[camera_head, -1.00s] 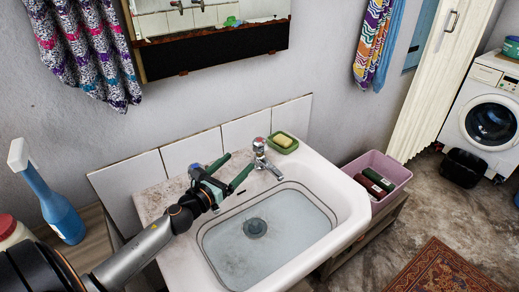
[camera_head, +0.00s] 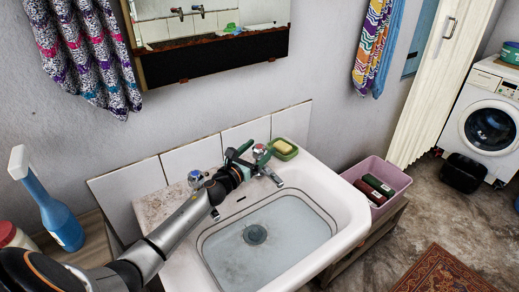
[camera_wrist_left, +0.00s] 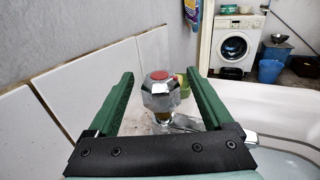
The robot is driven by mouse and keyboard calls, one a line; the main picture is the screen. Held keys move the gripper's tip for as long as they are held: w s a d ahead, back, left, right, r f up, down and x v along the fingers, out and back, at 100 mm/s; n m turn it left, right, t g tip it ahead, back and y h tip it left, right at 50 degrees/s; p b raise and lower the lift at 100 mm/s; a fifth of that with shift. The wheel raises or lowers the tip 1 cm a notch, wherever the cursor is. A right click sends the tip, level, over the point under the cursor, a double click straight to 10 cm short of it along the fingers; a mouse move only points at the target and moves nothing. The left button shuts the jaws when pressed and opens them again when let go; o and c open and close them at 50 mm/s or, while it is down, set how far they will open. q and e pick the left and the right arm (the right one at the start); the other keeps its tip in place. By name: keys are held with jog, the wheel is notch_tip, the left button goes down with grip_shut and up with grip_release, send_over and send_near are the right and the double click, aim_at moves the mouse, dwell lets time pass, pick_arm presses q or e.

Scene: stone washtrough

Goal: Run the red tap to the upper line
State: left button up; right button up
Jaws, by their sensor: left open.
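The red tap (camera_head: 260,152) is a chrome tap with a red cap at the back right of the white basin (camera_head: 347,214). My left gripper (camera_head: 249,157) is open at this tap. In the left wrist view the tap's faceted head (camera_wrist_left: 160,92) stands between the two green fingers, with gaps on both sides. The blue-capped tap (camera_head: 195,178) is at the back left, partly beside my arm. Bluish clear water (camera_head: 285,237) appears to lie in the basin over the drain (camera_head: 255,234). A thin dark line runs round the inner wall. No stream from the spout is visible. My right gripper is out of view.
A green soap dish (camera_head: 284,149) sits close to the right of the red tap. Tiles (camera_head: 246,134) rise behind the taps. A blue spray bottle (camera_head: 55,212) stands at left. A pink crate (camera_head: 394,181) with bottles is right of the basin.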

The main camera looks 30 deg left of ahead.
pick_arm(q)
jog(key=shift+w, duration=0.3)
grip_shut()
dwell(0.6)
